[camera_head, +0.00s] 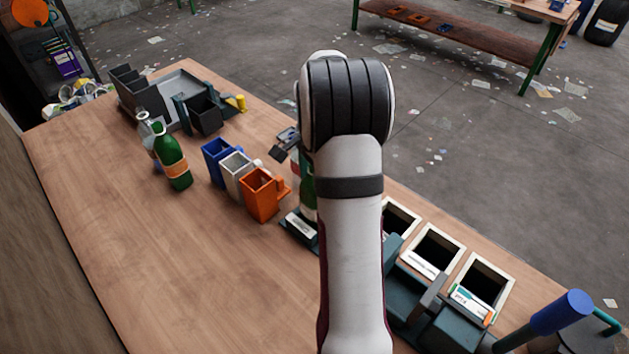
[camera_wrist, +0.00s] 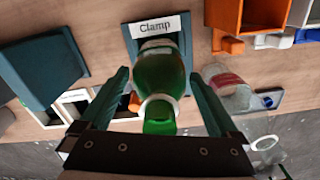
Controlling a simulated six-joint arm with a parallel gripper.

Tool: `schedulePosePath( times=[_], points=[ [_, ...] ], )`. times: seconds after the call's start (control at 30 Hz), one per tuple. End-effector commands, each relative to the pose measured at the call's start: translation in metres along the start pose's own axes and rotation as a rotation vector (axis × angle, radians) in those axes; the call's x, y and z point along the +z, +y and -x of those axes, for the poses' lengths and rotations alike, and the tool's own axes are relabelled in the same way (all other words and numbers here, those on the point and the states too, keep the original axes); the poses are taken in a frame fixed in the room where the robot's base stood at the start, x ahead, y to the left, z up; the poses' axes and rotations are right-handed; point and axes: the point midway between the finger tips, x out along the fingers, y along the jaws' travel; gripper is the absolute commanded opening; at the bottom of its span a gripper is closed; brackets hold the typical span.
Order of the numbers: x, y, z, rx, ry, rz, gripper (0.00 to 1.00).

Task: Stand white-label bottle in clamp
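A green bottle (camera_wrist: 160,75) with a whitish label band low on its body stands upright on the dark base of the clamp (camera_wrist: 133,40), behind the white "Clamp" sign. My gripper (camera_wrist: 157,108) is around the bottle's upper part, with a visible gap on each side, so it is open. In the head view my arm hides the gripper and most of this bottle; a strip of green bottle (camera_head: 308,190) and the clamp's sign (camera_head: 300,224) show beside the arm. Whether the clamp's jaws touch the bottle cannot be told.
A clear bottle with a red label (camera_wrist: 230,88) is close right of my gripper. Blue (camera_head: 216,155), white (camera_head: 238,180) and orange (camera_head: 262,200) holders stand left of the clamp. An orange-label green bottle (camera_head: 172,158) stands farther left. Framed openings (camera_head: 458,244) lie right. The near-left table is clear.

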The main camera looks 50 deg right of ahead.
Motion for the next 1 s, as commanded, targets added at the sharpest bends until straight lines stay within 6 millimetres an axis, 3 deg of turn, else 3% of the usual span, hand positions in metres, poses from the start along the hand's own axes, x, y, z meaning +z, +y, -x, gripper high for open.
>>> schedulePosePath(
  times=[0.23, 0.37, 0.8, 1.0],
  points=[
    [0.0, 0.0, 0.001, 0.0, 0.0, 0.0, 1.0],
    [-0.001, -0.001, 0.014, -0.003, 0.002, 0.0, 1.0],
    [-0.001, -0.001, 0.135, -0.004, 0.003, -0.001, 1.0],
    [0.0, 0.0, 0.157, -0.001, 0.0, 0.0, 1.0]
  ],
)
